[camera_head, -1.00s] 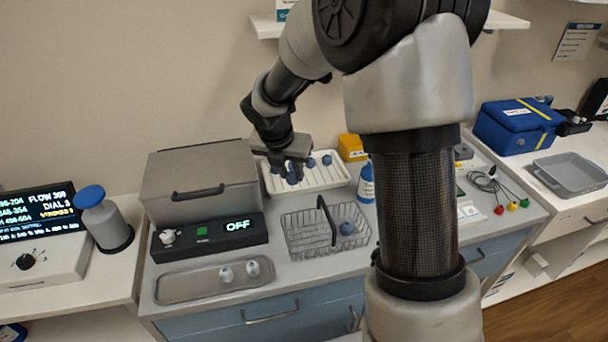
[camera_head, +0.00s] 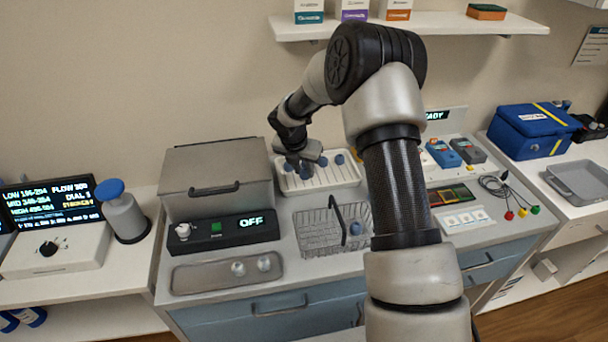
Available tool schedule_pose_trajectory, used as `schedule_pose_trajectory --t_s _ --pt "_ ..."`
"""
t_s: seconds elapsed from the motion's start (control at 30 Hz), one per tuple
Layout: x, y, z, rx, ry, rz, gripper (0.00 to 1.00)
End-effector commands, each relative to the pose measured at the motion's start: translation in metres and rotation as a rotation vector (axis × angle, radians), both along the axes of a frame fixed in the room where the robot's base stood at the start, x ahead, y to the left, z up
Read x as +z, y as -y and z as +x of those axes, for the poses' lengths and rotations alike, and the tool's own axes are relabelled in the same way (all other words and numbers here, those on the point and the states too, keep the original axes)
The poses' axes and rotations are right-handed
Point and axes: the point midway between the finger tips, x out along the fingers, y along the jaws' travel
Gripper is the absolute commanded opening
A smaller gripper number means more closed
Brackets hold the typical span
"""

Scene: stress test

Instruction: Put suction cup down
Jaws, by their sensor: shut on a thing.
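My gripper (camera_head: 303,166) is at the left part of a white ribbed tray (camera_head: 334,180), pointing down. It is shut on a small blue suction cup (camera_head: 305,173), low over the tray; I cannot tell whether the cup touches it. Other blue suction cups stand on the tray: one (camera_head: 288,167) left of the gripper and one (camera_head: 339,159) to its right. Two small pale cups (camera_head: 238,268) sit in the grey metal tray (camera_head: 205,277) in front.
A grey lidded box (camera_head: 215,180) stands left of the white tray, behind a black control unit (camera_head: 222,233) reading OFF. My arm hides the counter right of the basket. A shelf (camera_head: 460,25) hangs above.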

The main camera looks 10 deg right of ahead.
Motion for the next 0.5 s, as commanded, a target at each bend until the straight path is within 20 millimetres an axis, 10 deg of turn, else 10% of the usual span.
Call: schedule_pose_trajectory --t_s 0.5 --pt "-0.026 0.000 0.000 0.001 -0.001 0.000 0.04"
